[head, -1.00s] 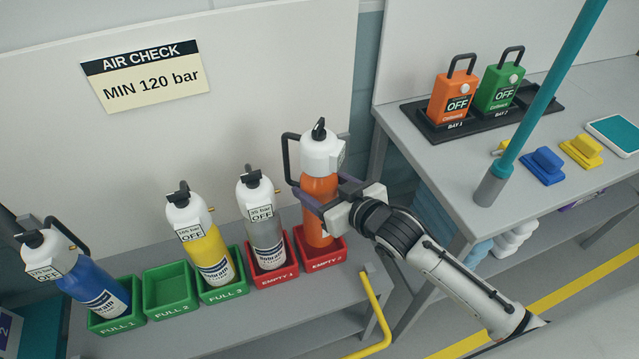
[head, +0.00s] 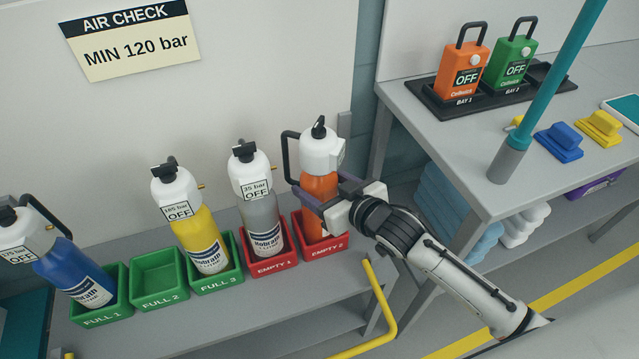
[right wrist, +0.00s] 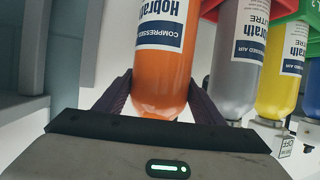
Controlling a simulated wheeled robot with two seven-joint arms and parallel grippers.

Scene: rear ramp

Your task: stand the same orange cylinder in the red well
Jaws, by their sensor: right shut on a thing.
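The orange cylinder (head: 321,185), with a white valve head and a black handle, stands about upright at the red well marked EMPTY 2 (head: 326,250). Its lower end is inside the well's rim; whether it rests on the floor of the well is hidden. My right gripper (head: 326,196) is shut around its upper body, below the valve head. In the right wrist view the orange cylinder (right wrist: 166,70) appears upside down between the two fingers (right wrist: 160,100). My left gripper is not in view.
A grey cylinder (head: 259,208) stands close by in the red EMPTY 1 well. A yellow cylinder (head: 205,235) is in FULL 3 and a blue one (head: 70,270) in FULL 1. The green FULL 2 well (head: 160,280) is empty. A yellow rail (head: 382,305) and a workbench (head: 430,130) lie to the right.

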